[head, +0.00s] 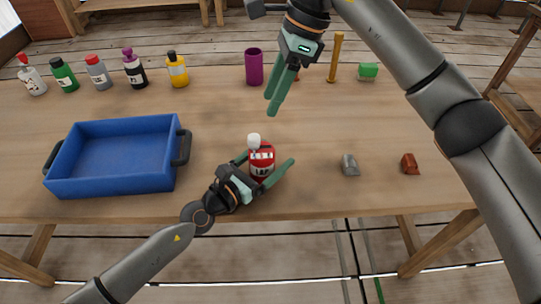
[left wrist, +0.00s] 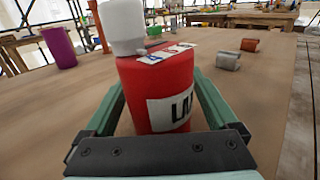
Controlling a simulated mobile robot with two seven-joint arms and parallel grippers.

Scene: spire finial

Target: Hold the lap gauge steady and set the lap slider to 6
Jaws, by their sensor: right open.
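The lap gauge (head: 262,165) is a red upright cylinder with a white label, near the table's front edge. On its top a pale strip with coloured marks (left wrist: 165,53) shows in the left wrist view; its figures are too small to read. The white slider knob (head: 254,140) stands at the strip's left end and is large in the left wrist view (left wrist: 122,25). My left gripper (head: 268,160) is open around the gauge, one finger on each side, with a gap visible beside the body. My right gripper (head: 271,106) is open and empty, pointing down above the table behind the gauge.
A blue tray (head: 62,183) lies left of the gauge. Several bottles (head: 134,70) line the back left. A purple cup (head: 254,68), orange post (head: 336,58) and green block (head: 368,71) stand behind. A grey piece (head: 349,165) and brown piece (head: 409,163) lie right.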

